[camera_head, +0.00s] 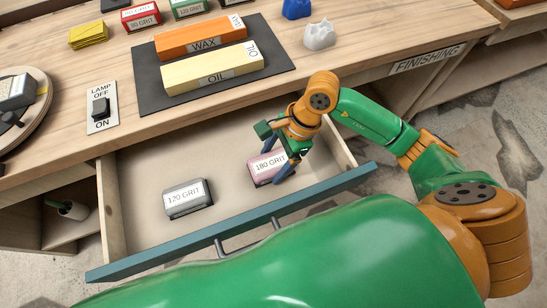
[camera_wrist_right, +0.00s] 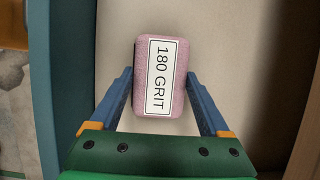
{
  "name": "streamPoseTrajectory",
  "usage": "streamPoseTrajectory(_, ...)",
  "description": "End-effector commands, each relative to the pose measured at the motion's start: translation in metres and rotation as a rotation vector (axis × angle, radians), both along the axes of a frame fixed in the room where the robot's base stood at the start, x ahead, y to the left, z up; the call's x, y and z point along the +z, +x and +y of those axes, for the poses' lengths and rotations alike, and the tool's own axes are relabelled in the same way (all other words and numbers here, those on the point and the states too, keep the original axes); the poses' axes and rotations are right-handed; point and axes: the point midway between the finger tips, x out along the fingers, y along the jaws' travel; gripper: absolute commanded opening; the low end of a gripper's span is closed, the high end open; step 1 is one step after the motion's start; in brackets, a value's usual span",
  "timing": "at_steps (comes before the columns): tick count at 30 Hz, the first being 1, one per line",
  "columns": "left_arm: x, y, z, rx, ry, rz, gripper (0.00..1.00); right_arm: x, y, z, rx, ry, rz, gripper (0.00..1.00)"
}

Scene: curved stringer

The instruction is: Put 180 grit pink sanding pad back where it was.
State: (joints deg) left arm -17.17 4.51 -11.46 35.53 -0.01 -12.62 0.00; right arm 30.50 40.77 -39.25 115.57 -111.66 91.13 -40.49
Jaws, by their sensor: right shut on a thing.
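The pink sanding pad labelled 180 GRIT (camera_head: 264,172) is at the right side of the open drawer (camera_head: 135,222). My right gripper (camera_head: 279,164) reaches down into the drawer and is shut on this pad. In the right wrist view, the pad (camera_wrist_right: 162,76) sits between the two blue fingertips (camera_wrist_right: 160,78), label facing the camera. I cannot tell whether the pad rests on the drawer floor or is just above it. My left gripper is not in view.
A grey 120 GRIT pad (camera_head: 186,198) lies in the drawer to the left. The teal drawer front (camera_head: 330,187) borders the near side. On the bench above are a dark mat (camera_head: 150,85) with WAX (camera_head: 200,38) and OIL (camera_head: 212,70) blocks, red and green grit pads, and a lamp switch (camera_head: 101,107).

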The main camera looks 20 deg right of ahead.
Motion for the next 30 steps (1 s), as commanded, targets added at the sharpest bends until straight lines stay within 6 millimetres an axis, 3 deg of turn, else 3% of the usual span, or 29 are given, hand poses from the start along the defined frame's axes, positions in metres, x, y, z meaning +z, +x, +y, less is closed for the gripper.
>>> streamPoseTrajectory(6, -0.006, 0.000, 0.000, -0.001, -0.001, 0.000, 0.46, -0.004, 0.000, 0.000, 0.000, 0.000, 0.000, 0.28)
streamPoseTrajectory(7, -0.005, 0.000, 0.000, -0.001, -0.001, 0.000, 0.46, -0.003, 0.000, 0.000, 0.000, 0.000, 0.000, 0.85)
streamPoseTrajectory(9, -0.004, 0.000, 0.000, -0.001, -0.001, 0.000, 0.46, -0.002, 0.000, 0.000, 0.000, 0.001, 0.000, 1.00)
streamPoseTrajectory(18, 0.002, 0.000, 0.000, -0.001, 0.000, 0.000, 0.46, 0.008, 0.001, -0.002, -0.001, 0.001, -0.002, 1.00)
streamPoseTrajectory(30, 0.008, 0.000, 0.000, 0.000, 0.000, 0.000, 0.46, 0.100, 0.002, -0.042, -0.002, -0.001, -0.003, 1.00)
